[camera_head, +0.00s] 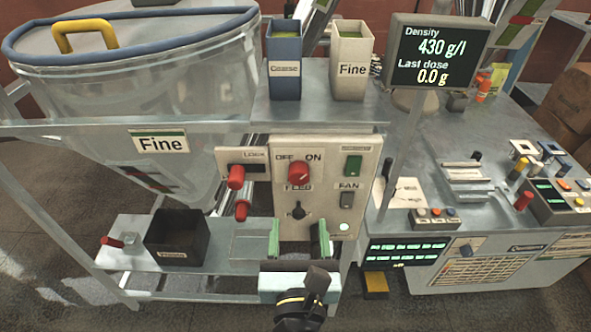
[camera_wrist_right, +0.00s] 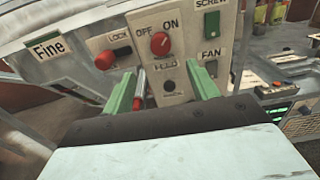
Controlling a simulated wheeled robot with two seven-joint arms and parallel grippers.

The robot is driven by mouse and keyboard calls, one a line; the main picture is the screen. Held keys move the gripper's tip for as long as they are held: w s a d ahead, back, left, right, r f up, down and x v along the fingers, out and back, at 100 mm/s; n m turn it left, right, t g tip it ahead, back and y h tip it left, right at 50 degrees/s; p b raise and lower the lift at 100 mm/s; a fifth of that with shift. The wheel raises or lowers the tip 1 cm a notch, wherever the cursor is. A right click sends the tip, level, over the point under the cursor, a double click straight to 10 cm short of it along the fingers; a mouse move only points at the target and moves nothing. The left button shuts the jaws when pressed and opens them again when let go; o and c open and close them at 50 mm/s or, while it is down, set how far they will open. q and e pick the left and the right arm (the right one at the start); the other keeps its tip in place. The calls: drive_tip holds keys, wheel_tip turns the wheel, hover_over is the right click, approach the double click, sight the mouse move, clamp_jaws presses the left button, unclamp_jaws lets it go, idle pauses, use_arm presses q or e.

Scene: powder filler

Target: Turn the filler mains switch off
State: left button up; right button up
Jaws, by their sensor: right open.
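The filler's panel (camera_head: 335,215) faces me below the shelf. Its red rotary knob (camera_head: 299,171) sits between the words OFF and ON, and it also shows in the right wrist view (camera_wrist_right: 160,43). I cannot tell clearly which word the knob points to. My right gripper (camera_head: 297,240) is open and empty in front of the panel's lower part, below the red knob. In the right wrist view its green fingers (camera_wrist_right: 163,90) stand apart, with the knob above and between them. A black FEED dial (camera_head: 298,211) lies just above the fingers. My left gripper is not in view.
A red-handled lock lever (camera_head: 236,177) is left of the knob, with another red handle (camera_head: 242,210) below. Green SCREW (camera_head: 353,166) and grey FAN (camera_head: 347,199) switches are at right. A display post (camera_head: 398,140) stands further right. A black bin (camera_head: 178,237) sits at left.

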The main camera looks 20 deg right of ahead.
approach(299, 178)
drive_tip(key=w, duration=0.2)
drive_tip(key=x, duration=0.7)
drive_tip(key=shift+w+d+p, duration=0.1)
drive_tip(key=shift+d+p, duration=0.2)
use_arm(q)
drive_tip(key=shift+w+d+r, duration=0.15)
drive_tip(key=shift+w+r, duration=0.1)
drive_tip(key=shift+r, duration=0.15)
